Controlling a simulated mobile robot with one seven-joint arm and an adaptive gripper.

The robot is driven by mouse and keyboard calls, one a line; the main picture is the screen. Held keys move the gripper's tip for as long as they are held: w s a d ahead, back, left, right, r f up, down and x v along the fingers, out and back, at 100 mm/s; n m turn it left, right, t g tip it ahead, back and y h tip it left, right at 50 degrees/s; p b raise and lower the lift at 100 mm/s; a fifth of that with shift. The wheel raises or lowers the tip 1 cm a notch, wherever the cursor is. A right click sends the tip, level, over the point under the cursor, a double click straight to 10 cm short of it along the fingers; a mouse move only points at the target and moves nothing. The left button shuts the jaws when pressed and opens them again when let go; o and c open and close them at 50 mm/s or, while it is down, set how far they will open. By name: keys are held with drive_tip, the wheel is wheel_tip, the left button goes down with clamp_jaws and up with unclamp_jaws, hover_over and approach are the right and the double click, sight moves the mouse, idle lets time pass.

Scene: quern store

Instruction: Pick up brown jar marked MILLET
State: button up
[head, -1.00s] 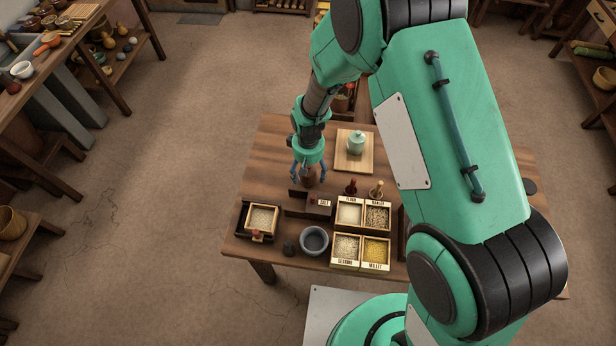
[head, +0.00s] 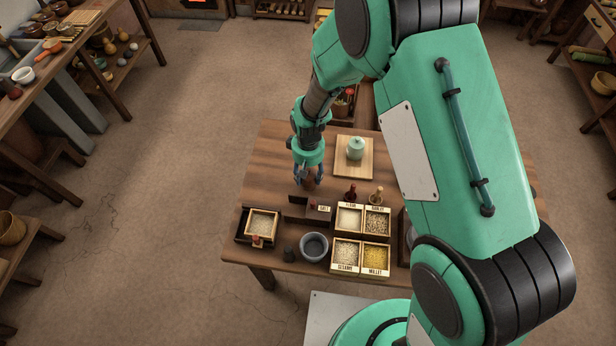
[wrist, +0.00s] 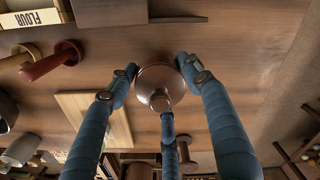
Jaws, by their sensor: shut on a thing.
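A brown jar (head: 309,184) with a knobbed lid is between the fingers of my gripper (head: 308,176), behind the dark SALT box. In the wrist view my gripper (wrist: 160,85) is shut around the jar (wrist: 158,76), blue fingers on several sides of it. The jar's lid and knob face the wrist camera. Its side is mostly hidden and I cannot read a mark on it. I cannot tell whether its base touches the table.
The wooden table (head: 262,170) holds labelled grain boxes, including a MILLET box (head: 376,258) of yellow grain. Nearby are a SALT box (head: 320,211), grey bowl (head: 313,247), dark red stopper-like piece (head: 350,192) and pale green jar (head: 355,148) on a board (head: 347,169). The table's left rear is clear.

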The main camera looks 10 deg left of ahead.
wheel_tip(320, 180, up, 8)
drive_tip(key=shift+p, duration=0.55)
